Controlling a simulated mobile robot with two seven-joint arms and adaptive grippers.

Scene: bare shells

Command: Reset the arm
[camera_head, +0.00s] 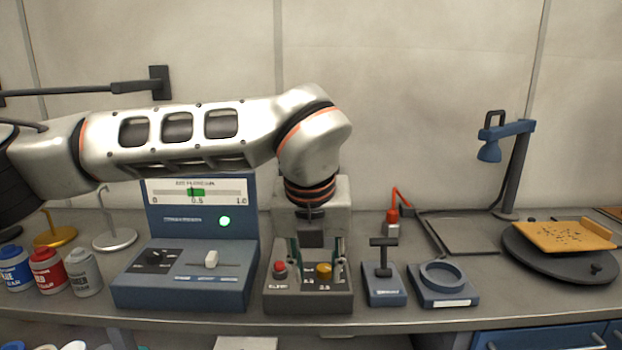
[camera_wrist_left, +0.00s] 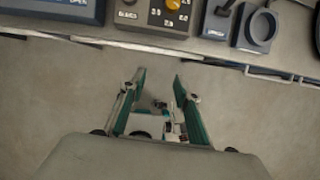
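My left arm (camera_head: 200,135) comes in from the left and bends down at the wrist. My left gripper (camera_head: 317,262) points down and overlaps the grey knob box in the head view. In the left wrist view the left gripper (camera_wrist_left: 158,76) has its two teal-lined fingers apart, with nothing held between them. Bare floor shows beyond the fingertips there, and the counter's front edge lies above them in the picture. My right gripper is in neither view.
The counter holds a blue console (camera_head: 185,275) with a green light, a grey knob box (camera_head: 310,298), a blue lever block (camera_head: 384,290), a blue ring holder (camera_head: 443,292), and a dark turntable (camera_head: 560,268) with an orange board (camera_head: 565,236). Paint jars (camera_head: 47,270) stand left.

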